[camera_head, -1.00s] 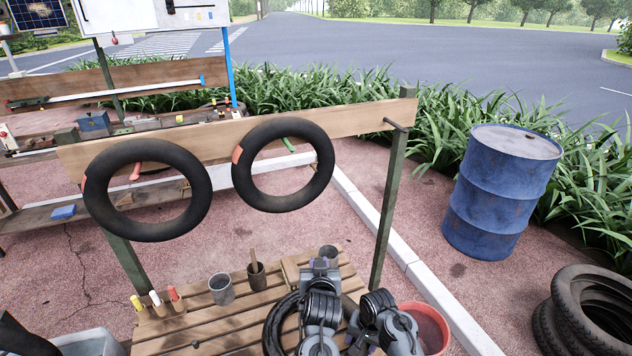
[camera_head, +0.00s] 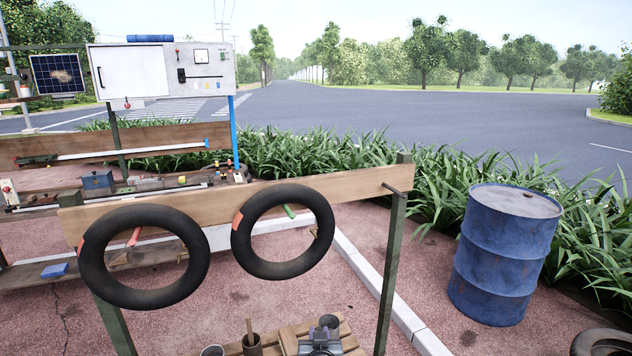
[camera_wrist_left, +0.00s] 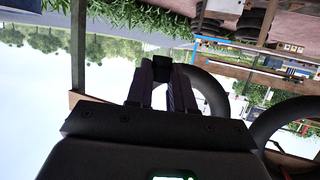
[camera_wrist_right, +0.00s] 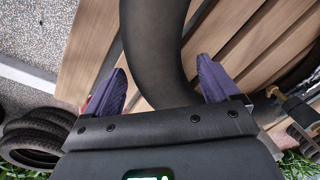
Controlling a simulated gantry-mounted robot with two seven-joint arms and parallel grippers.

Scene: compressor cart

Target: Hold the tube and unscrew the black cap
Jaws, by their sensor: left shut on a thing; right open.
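My left gripper (camera_head: 319,344) shows only partly at the bottom edge of the head view. In the left wrist view its purple fingers are shut on a small black thing (camera_wrist_left: 162,68); I cannot tell whether this is the black cap. My right gripper (camera_wrist_right: 165,85) shows in the right wrist view, with its purple fingers wide apart. The thick black tube (camera_wrist_right: 152,40) passes between them over the slatted wooden bench. I cannot tell whether the fingers touch it. The tube on the bench is out of the head view.
Two black rings (camera_head: 145,259) and (camera_head: 283,232) hang on the wooden rail (camera_head: 350,189) above the bench. A blue barrel (camera_head: 505,255) stands at the right. Stacked tyres (camera_wrist_right: 30,140) show in the right wrist view.

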